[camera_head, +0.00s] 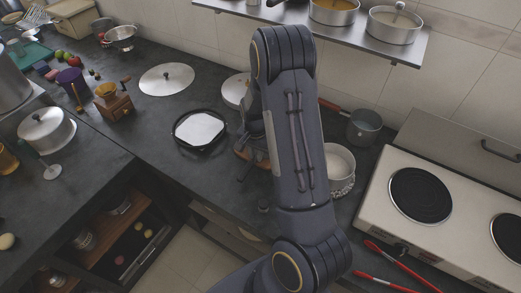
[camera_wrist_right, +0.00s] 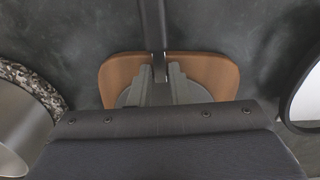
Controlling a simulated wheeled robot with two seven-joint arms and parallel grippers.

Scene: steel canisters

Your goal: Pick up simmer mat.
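What I take to be the simmer mat (camera_wrist_right: 152,25) is a grey disc with a long dark handle. It lies over a brown wooden piece (camera_wrist_right: 220,72), mostly hidden by my gripper. My right gripper (camera_wrist_right: 160,75) is at the base of the handle, with a finger close on each side and no clear gap, so it looks shut on it. In the head view my right arm hides most of this spot; only a brown and dark edge (camera_head: 243,155) shows left of the arm. My left gripper is not in view.
A black square item with a white top (camera_head: 200,129) lies to the left. A white pot (camera_head: 341,160) with a studded rim stands close on the right, before the cooker (camera_head: 455,205). A lid (camera_head: 167,78) lies further back. A shelf (camera_head: 375,35) with pots hangs above.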

